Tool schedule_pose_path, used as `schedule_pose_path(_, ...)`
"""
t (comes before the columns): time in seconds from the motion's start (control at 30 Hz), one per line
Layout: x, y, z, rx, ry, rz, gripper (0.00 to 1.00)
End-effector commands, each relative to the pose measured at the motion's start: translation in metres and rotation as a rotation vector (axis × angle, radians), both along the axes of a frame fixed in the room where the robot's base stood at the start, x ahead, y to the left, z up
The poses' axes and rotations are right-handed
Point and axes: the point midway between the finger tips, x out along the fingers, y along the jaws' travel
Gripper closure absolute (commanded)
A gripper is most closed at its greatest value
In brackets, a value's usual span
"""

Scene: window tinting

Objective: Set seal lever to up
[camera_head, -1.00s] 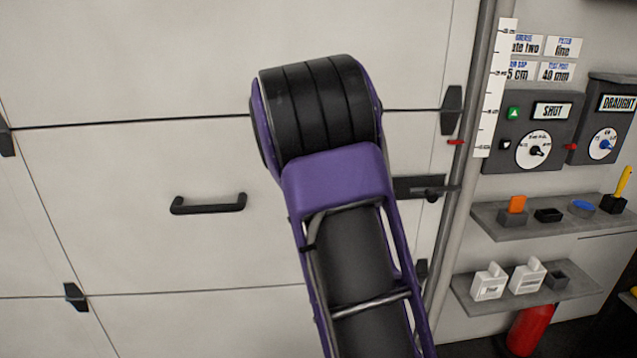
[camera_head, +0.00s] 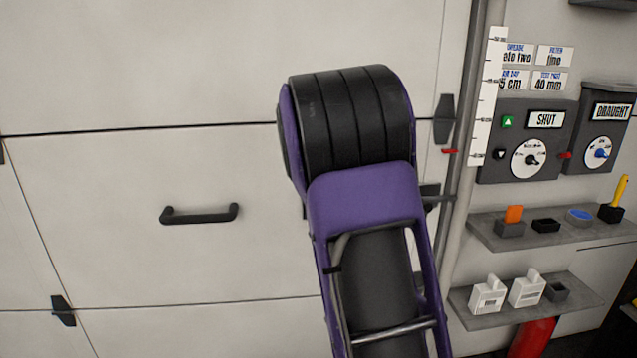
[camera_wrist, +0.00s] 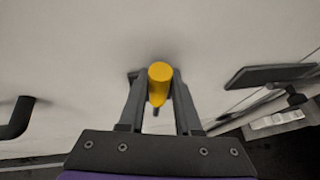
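A yellow rounded grip (camera_wrist: 160,77) is between the fingers of my gripper (camera_wrist: 160,90) in the wrist view, in front of the pale door panel. I take it for the seal lever's grip, though no label shows. Its round end faces the camera and it narrows downward to a small dark part. The fingers flank it closely with no clear gap on either side; I cannot tell whether they press on it. In the head view my arm hides the gripper and the yellow grip.
The door handle (camera_head: 199,214) is left of my arm. A dark latch plate (camera_wrist: 265,75) is right of the gripper. Control boxes (camera_head: 528,140) and two small shelves (camera_head: 535,240) (camera_head: 480,319) are at the right. The door left of my arm is flat apart from handle and hinges.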

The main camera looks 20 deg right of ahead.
Motion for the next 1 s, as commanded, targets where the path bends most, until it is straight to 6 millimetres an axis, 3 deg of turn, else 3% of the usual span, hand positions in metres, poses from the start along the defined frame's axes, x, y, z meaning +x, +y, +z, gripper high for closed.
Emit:
schedule_pose_path(0.03,-0.001,-0.002,-0.001,-0.001,0.002,-0.003,0.58)
schedule_pose_path(0.13,-0.001,-0.001,-0.001,-0.002,0.001,-0.002,0.41)
schedule_pose_path(0.57,-0.007,0.004,0.006,-0.001,-0.001,0.001,0.41)
schedule_pose_path(1.0,-0.08,0.041,0.053,0.0,-0.001,0.002,0.41)
